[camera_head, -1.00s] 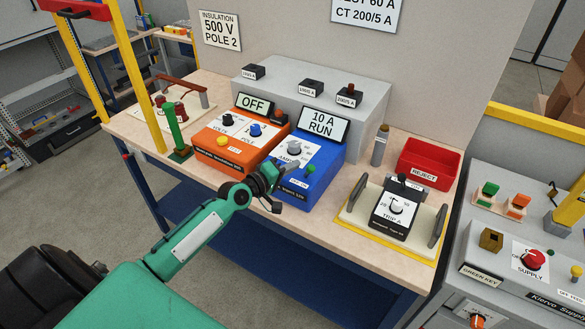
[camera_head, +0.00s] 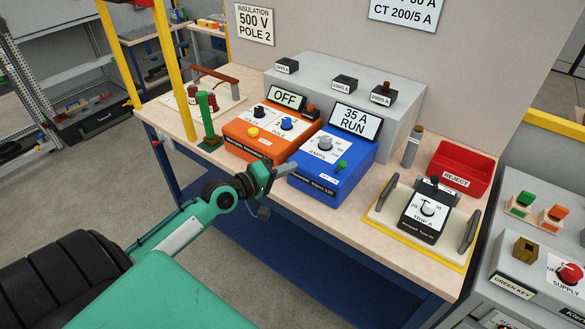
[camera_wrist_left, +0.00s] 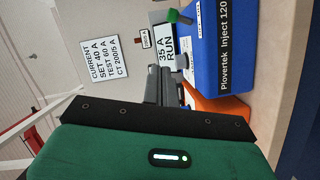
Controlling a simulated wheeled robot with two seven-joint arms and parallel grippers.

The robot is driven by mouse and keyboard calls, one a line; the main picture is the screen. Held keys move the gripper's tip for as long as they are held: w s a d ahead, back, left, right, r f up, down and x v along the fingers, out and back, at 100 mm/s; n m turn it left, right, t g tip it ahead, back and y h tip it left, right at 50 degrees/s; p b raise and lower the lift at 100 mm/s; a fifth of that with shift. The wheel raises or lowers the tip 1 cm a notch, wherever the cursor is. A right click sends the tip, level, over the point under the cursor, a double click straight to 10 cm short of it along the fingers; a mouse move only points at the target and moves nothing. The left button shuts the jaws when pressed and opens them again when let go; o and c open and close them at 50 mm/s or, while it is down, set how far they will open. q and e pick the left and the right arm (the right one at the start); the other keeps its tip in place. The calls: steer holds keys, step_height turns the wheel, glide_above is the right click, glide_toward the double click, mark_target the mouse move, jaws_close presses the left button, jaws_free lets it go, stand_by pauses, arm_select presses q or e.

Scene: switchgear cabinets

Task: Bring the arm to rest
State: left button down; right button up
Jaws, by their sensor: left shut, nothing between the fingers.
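My left arm is green and reaches in from the lower left in the head view. Its gripper (camera_head: 286,172) is shut and empty, just in front of the blue injector box (camera_head: 335,180), near the bench's front edge. In the left wrist view the shut fingers (camera_wrist_left: 163,85) point toward the blue box (camera_wrist_left: 222,45), whose screen (camera_wrist_left: 167,45) reads 35 A RUN. I cannot tell whether the fingertips touch the box. My right gripper is out of view.
The orange tester (camera_head: 250,145) reads OFF, left of the blue box. A trip unit (camera_head: 425,215), a red REJECT bin (camera_head: 462,168) and a yellow post (camera_head: 173,75) stand on the bench (camera_head: 375,245). A grey supply panel (camera_head: 535,285) stands at right. Floor in front is clear.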

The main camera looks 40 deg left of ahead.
arm_select(q)
steer(key=shift+a, duration=0.1)
stand_by(0.3)
steer(key=s+a+f+m+g+y, duration=0.1)
steer(key=a+f+g+y, duration=0.1)
steer(key=f, duration=1)
steer(key=s+a+f+g+y, duration=0.1)
steer(key=a+f+y, duration=0.15)
steer(key=f, duration=0.85)
steer(key=s+f+m+g, duration=0.15)
steer(key=s+f, duration=0.25)
steer(key=f, duration=0.5)
steer(key=s+f+m+g, duration=0.1)
steer(key=s+f+g, duration=0.1)
steer(key=s+f, duration=0.5)
steer(key=s+d+f+m+g, duration=0.2)
steer(key=s+d+f, duration=0.1)
steer(key=s+f, duration=0.55)
steer(key=s+d+f+m+g, duration=0.2)
steer(key=s+d+f+g, duration=0.15)
steer(key=s+f, duration=0.5)
steer(key=s+d+f+m+g, duration=0.1)
steer(key=s+d+f, duration=0.3)
steer(key=s, duration=0.4)
steer(key=s+d+f+m+g, duration=0.1)
steer(key=s+d+f+m, duration=0.3)
steer(key=s, duration=0.5)
steer(key=shift+s+d+f+m+g+y, duration=0.35)
steer(key=shift+d+f+g+y, duration=0.1)
steer(key=shift+f, duration=0.25)
